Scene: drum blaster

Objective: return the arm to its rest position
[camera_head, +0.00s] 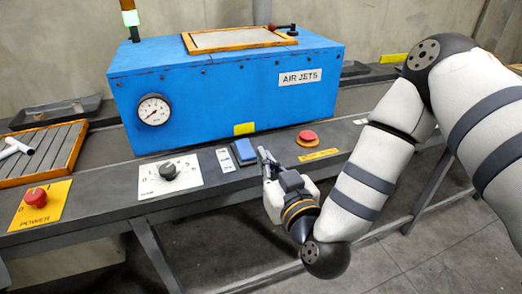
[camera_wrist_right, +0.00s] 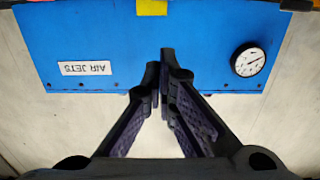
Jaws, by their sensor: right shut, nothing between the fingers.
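My right arm (camera_head: 362,180) comes in from the right in the head view and bends at a dark joint low in the picture. My right gripper (camera_head: 264,156) points up and away, just in front of the bench edge, beside the blue button (camera_head: 243,151). In the right wrist view the gripper's fingers (camera_wrist_right: 163,72) are shut with nothing between them. That view shows the blue box upside down behind the fingers. My left gripper is not in view.
The blue air jets box (camera_head: 230,95) with a gauge (camera_head: 154,110) stands on the bench. Along the front are a red power button (camera_head: 36,197), a dial (camera_head: 168,172) and another red button (camera_head: 307,138). A slatted tray (camera_head: 45,150) holds a white part. Open floor lies below right.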

